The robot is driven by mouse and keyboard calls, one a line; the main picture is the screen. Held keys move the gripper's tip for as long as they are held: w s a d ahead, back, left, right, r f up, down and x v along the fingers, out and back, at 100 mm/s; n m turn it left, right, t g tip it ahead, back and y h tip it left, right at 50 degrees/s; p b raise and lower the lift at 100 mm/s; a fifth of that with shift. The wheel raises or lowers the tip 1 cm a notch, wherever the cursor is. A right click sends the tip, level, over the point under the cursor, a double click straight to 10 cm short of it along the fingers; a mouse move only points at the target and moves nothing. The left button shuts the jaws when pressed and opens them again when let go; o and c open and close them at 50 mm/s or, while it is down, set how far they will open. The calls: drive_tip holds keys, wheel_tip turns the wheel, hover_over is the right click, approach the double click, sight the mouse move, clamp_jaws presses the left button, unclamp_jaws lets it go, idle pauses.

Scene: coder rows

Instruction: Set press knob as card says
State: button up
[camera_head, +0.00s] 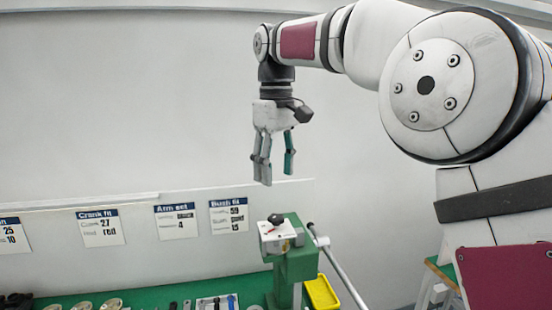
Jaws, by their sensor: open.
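The green press (293,262) stands on the bench at the lower middle. A white plate on its top carries a small black knob (276,219); its exact setting is too small to tell. My gripper (277,172) is open and empty, pointing down above the press, apart from it. Three whole cards hang on the back panel: one headed "Crank fit" (101,228), one "Arm set" (176,222), and one that looks like "Bush fit" (229,217). Their small lines are only partly legible. A fourth card (10,236) is cut off at the left edge.
A lever rod (340,266) slants down to the right from the press. A yellow bin (322,292) sits beside the press. Small parts and a tray (217,302) line the green bench (150,293) at the left. The air around my gripper is clear.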

wheel_tip(320, 180, up, 2)
drive_tip(key=shift+r, duration=0.1)
idle(0.4)
drive_tip(key=s+d+m+t, duration=0.3)
drive_tip(key=s+d+m, duration=0.2)
drive_tip(key=s+d, duration=1)
drive_tip(key=s+d+f+m+t, duration=0.1)
drive_tip(key=s+d+f+m, duration=0.1)
drive_tip(key=s+f, duration=0.3)
drive_tip(key=s+d+f+m+t, duration=0.1)
drive_tip(key=s+d+f, duration=0.4)
drive_tip(key=s, duration=0.5)
drive_tip(key=shift+s+d+f+m, duration=0.15)
drive_tip(key=shift+s+f+m, duration=0.1)
drive_tip(key=shift+f+m, duration=0.45)
